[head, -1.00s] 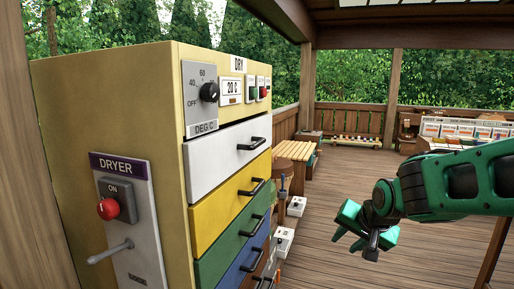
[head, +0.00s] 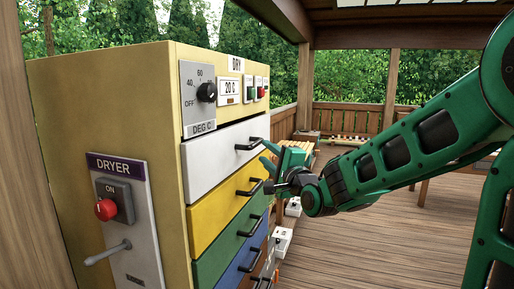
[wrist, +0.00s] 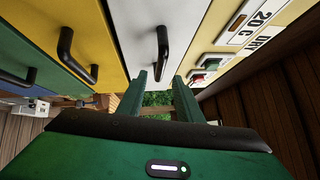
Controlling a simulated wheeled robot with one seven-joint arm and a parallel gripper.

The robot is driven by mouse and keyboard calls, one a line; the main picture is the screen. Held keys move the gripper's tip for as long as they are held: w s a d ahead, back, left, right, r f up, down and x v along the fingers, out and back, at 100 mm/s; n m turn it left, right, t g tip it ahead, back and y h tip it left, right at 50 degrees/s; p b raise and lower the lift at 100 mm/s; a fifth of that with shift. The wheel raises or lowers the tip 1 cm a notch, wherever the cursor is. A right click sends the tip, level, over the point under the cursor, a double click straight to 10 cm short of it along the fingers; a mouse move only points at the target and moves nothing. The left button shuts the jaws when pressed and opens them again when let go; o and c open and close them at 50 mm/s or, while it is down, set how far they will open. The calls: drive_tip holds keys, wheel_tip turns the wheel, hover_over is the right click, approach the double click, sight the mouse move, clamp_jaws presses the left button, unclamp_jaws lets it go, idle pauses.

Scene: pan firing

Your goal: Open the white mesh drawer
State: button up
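The white drawer (head: 222,158) is the top drawer of the yellow dryer cabinet and looks closed, its front flush with the others. It has a black bar handle (head: 249,144), which also shows in the wrist view (wrist: 162,52). Its front looks solid; I see no mesh. My green gripper (head: 268,160) is just in front of the drawer, a little below and right of the handle. In the wrist view its two fingers (wrist: 163,100) are apart with nothing between them, and the handle lies beyond their tips.
Below are a yellow drawer (head: 215,218), a green drawer (head: 220,255) and a blue drawer, each with a black handle. Above are a temperature knob (head: 206,92) and buttons. The dryer lever (head: 108,252) is on the cabinet's side. The wooden floor at right is open.

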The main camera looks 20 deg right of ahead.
sight(256, 144)
drive_tip(key=x, duration=0.8)
drive_tip(key=shift+w, duration=0.35)
